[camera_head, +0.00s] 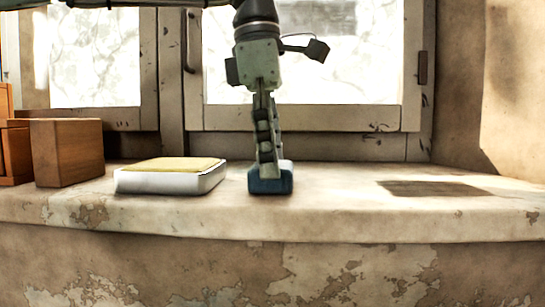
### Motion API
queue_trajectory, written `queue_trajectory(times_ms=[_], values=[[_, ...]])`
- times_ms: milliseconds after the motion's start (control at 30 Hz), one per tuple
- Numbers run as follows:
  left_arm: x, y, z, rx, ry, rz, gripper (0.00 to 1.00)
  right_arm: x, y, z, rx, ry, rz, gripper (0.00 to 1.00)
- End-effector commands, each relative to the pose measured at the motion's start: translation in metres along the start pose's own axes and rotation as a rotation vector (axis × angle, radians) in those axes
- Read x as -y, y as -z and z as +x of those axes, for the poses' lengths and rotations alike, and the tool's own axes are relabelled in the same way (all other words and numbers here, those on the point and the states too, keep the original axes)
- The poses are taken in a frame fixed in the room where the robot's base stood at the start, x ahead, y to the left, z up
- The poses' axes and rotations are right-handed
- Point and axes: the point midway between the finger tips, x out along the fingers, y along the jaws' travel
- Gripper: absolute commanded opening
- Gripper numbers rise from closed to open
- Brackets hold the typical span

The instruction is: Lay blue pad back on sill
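The small blue pad (284,184) is at the middle of the window sill (340,215), near its front edge. Its underside looks at or very close to the sill top; I cannot tell if it touches. My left gripper (268,170) points straight down from above, seen nearly edge-on. Its fingers reach down onto the pad, with one finger overlapping the pad's near face, and look closed on it. The fingers hide part of the pad's middle. My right gripper is not in view.
A white box with a yellow top (170,182) lies just left of the pad. A wooden block (68,153) and other wooden pieces stand at the far left. The window frame (310,118) rises behind. The sill to the right is clear except for a flat dark patch (432,189).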

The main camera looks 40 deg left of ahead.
Motion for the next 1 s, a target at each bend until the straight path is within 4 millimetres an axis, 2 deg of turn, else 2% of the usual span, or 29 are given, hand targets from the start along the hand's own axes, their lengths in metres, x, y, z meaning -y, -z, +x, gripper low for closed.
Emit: queue_trajectory(times_ms=[467, 567, 800, 1000], values=[[-0.001, -0.001, -0.006, 0.001, -0.002, -0.001, 0.97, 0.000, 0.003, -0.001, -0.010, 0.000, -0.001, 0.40], [-0.001, -0.001, -0.019, 0.001, -0.004, -0.001, 0.97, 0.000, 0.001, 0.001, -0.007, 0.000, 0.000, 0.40], [-0.001, -0.001, -0.071, 0.001, -0.004, -0.001, 0.97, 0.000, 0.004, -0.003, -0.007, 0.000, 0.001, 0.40], [-0.001, -0.002, -0.106, 0.002, -0.001, 0.002, 0.97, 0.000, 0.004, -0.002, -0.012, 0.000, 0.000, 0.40]])
